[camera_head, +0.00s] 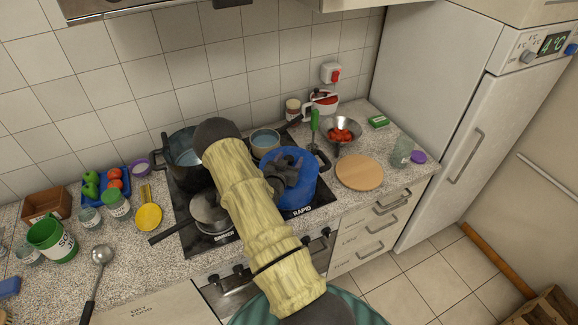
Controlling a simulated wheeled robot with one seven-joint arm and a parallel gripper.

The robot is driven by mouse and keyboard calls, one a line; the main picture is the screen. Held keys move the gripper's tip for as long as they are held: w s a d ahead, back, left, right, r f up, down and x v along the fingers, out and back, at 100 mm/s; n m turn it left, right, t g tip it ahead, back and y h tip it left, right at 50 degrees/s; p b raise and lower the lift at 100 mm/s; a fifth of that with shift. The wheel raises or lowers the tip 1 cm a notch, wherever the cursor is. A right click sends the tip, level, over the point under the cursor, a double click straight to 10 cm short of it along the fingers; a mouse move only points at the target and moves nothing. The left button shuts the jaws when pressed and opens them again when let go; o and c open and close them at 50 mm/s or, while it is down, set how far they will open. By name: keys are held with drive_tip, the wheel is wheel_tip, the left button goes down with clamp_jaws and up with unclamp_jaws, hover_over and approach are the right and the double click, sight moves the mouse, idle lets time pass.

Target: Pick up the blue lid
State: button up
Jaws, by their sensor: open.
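The blue lid (308,168) is a round blue shape at the right of the stove, on or part of a blue pot (299,203); the border between lid and pot is hard to make out. My gripper (288,168), dark grey, is over the middle of the lid, with its jaws open. It hides the lid's centre and any knob there. I cannot tell whether the fingers touch the lid. My pale yellow arm crosses the stove and covers part of the hob to the left of the lid.
A dark pot (180,170), a lidded saucepan (210,212) and a blue-grey pot (265,141) share the stove. To the right stand a bowl of tomatoes (341,131) and a round wooden board (360,172). Jars and a ladle (102,256) crowd the left counter.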

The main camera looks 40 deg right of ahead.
sight(289, 158)
drive_tip(key=c, duration=1.2)
drive_tip(key=shift+o, duration=0.2)
drive_tip(key=shift+r, duration=0.1)
drive_tip(key=shift+r+b, duration=2.05)
drive_tip(key=shift+r, duration=2.9)
